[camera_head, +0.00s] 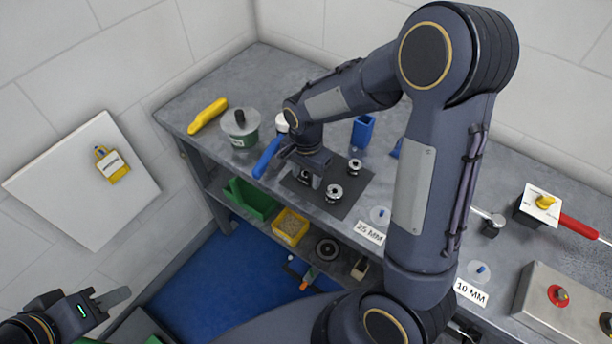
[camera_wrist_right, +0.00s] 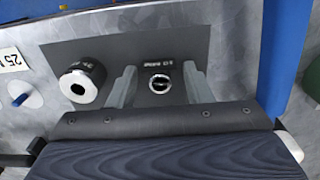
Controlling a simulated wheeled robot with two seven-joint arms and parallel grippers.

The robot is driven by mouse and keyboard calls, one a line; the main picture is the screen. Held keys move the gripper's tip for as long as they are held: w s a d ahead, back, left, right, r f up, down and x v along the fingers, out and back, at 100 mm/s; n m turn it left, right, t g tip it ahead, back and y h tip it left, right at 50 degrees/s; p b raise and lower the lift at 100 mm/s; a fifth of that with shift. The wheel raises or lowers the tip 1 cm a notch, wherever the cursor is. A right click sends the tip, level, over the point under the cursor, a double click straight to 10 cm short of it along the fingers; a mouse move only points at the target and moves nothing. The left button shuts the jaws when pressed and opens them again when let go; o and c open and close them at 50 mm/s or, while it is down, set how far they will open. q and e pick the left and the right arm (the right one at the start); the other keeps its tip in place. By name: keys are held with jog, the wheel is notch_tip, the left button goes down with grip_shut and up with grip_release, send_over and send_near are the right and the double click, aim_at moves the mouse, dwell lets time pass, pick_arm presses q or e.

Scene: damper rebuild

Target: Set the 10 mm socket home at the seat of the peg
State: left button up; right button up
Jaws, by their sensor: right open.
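Several metal sockets stand on a dark mat (camera_head: 345,204) on the bench. My right gripper (camera_head: 306,180) is over the mat's left part. In the right wrist view its open fingers (camera_wrist_right: 160,90) stand either side of a small dark socket (camera_wrist_right: 160,84), with a gap on both sides. Its marking is too small to read surely. A larger socket (camera_wrist_right: 82,82) stands left of the fingers. The 10 MM label (camera_head: 470,292) lies by a peg with a blue top (camera_head: 481,269) on a pale round base. My left gripper (camera_head: 104,300) is off the bench; its jaw gap is unclear.
The 25 MM label (camera_head: 370,232) and its blue-topped peg (camera_head: 381,212) are between mat and 10 MM peg. A green pot (camera_head: 241,128) stands left of the mat.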

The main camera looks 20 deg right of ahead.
grip_shut()
